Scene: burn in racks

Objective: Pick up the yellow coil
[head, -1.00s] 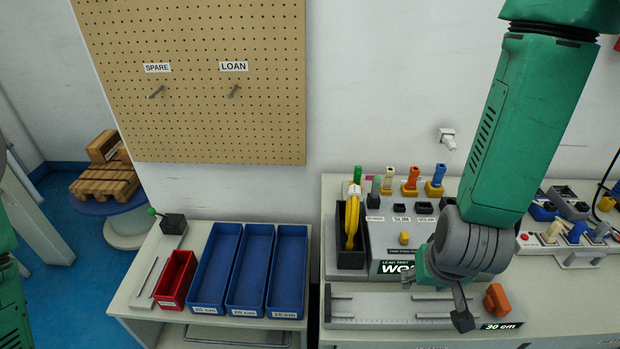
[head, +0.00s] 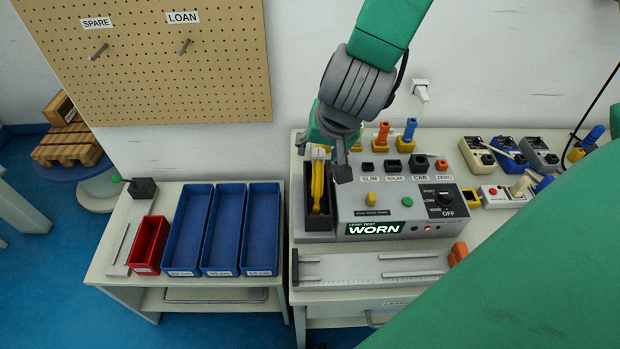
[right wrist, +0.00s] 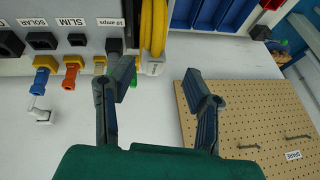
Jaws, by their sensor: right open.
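The yellow coil (head: 318,188) stands upright in a dark open holder (head: 318,222) at the left end of the grey test unit. Its top is partly hidden by my right gripper in the head view. My right gripper (head: 322,158) is open and empty, at the upper end of the coil. In the right wrist view, the coil (right wrist: 154,30) shows beyond the open fingers (right wrist: 168,90), between their directions and nearer the left finger. No contact with it can be made out. My left gripper is not in view.
The grey test unit (head: 400,213) reads WORN and has colored plugs behind it. Blue bins (head: 225,228) and a red bin (head: 151,246) stand on the left table. A pegboard (head: 150,60) with two pegs hangs behind. A measuring tray (head: 365,268) lies in front.

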